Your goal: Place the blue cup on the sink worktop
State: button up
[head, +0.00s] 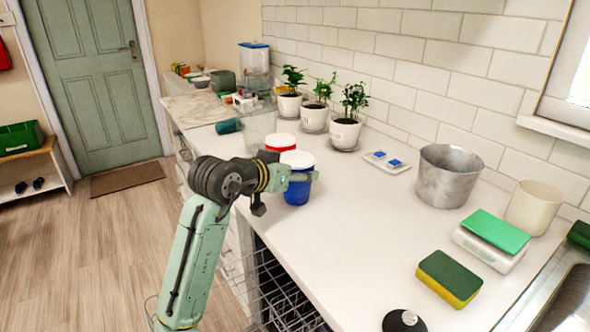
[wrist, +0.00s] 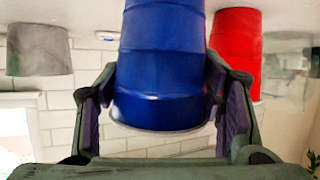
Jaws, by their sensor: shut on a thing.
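The blue cup (head: 297,192) has a white top and appears upright over the white worktop (head: 360,235), near its front edge. My gripper (head: 303,176) is around the upper part of the cup and shut on it. In the wrist view, which looks upside down, the blue cup (wrist: 163,65) sits between the two fingers (wrist: 165,105). I cannot tell whether its base touches the worktop. The steel sink (head: 568,305) shows at the lower right corner.
A red cup (head: 280,150) stands right behind the blue cup. Potted plants (head: 345,132) line the wall. A metal pot (head: 447,178), a scale (head: 492,240) and a sponge (head: 449,278) stand to the right. An open wire rack (head: 285,295) is below the front edge. The middle worktop is clear.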

jog(key=shift+f, duration=0.1)
jog(key=shift+f, duration=0.15)
jog(key=o, duration=1.2)
jog(key=shift+r, duration=0.3)
jog(key=shift+s+a, duration=0.2)
jog(key=b+v, duration=0.3)
jog(key=v, duration=0.8)
jog(key=shift+s+a+r, duration=0.1)
jog(key=shift+s+r, duration=0.1)
